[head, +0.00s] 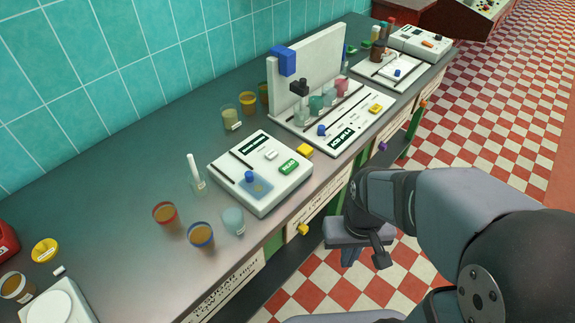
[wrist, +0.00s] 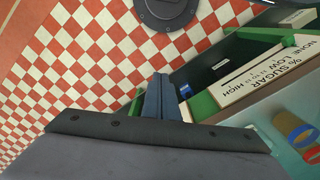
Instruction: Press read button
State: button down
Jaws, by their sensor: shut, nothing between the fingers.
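A white tester box (head: 262,172) sits on the grey bench. A green button (head: 289,166) with small lettering is on its right side; the lettering is too small to read surely as "read". A blue knob (head: 249,177) stands over a bluish pad at its front left. My gripper (wrist: 159,78) is shut and empty, its two fingers together in the wrist view. In the head view it hangs off the bench's front edge, over the floor, to the right of the box and apart from it. The green button is not in the wrist view.
Cups (head: 201,236) and a glass with a white stick (head: 194,173) stand left of the box. A larger white station (head: 335,122) with a blue-topped post stands behind right. A yellow block (head: 305,150) sits near the box. Labelled fronts, including a sugar scale (wrist: 268,75), line the bench.

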jog(key=w+r+n+t+h+p, duration=0.3)
jog(key=w+n+p, duration=0.55)
jog(key=w, duration=1.05)
jog(key=w+a+r+n+t+y, duration=0.5)
jog(key=w+a+r+n+y, duration=0.1)
jog(key=a, duration=0.5)
jog(key=w+r+y, duration=0.1)
jog(key=w+r, duration=0.1)
jog(key=w, duration=0.1)
jog(key=shift+w+r, duration=0.15)
